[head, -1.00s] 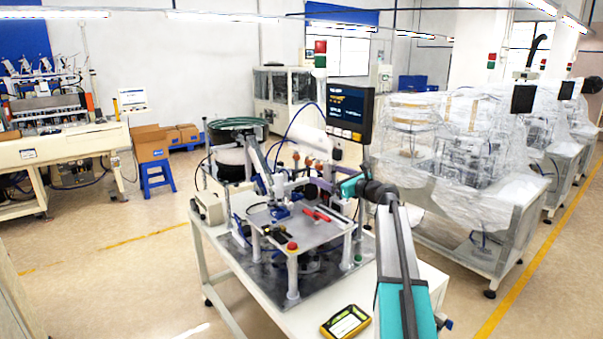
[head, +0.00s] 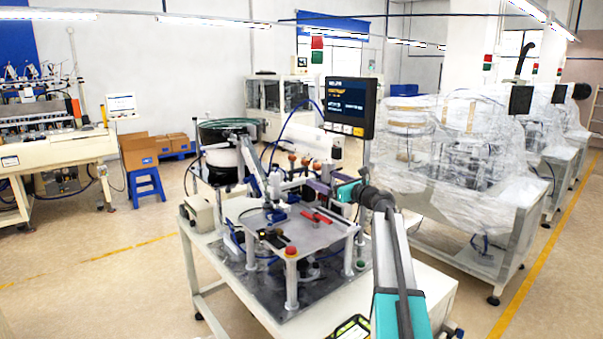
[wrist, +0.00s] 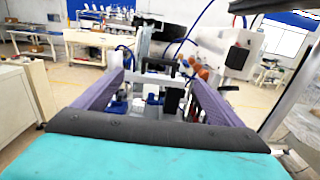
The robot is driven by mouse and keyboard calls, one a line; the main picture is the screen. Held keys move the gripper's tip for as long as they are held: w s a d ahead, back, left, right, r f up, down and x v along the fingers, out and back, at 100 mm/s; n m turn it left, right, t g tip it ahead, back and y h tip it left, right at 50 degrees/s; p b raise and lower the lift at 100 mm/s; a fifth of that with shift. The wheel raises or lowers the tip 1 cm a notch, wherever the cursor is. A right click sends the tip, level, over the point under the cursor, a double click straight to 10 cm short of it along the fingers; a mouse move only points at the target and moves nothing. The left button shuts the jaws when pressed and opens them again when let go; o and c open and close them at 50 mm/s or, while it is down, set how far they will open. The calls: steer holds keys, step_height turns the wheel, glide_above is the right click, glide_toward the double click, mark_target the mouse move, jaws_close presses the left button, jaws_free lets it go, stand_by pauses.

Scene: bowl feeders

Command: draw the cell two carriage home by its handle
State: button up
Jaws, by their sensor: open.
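My gripper (head: 318,186) is open in the head view, at the end of my teal and grey arm, above the back right of the cell's raised plate (head: 290,236). In the wrist view my two purple fingers (wrist: 160,82) stand wide apart with nothing gripped. A black bracket with a crossbar (wrist: 158,66) shows between and beyond them; it may be the carriage handle, but I cannot tell. A red bar-like part (head: 317,219) lies on the plate in the head view. The carriage itself I cannot pick out for certain.
A bowl feeder (head: 229,130) stands at the cell's back left, and a dark display (head: 350,107) rises behind my gripper. Film-wrapped machines (head: 450,150) stand at right. Open floor lies at left.

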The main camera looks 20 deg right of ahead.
mark_target(300, 169)
steer(key=shift+w, duration=0.1)
steer(key=p+x, duration=0.3)
steer(key=x, duration=0.9)
steer(key=shift+p+x, duration=0.45)
steer(key=shift+x, duration=0.35)
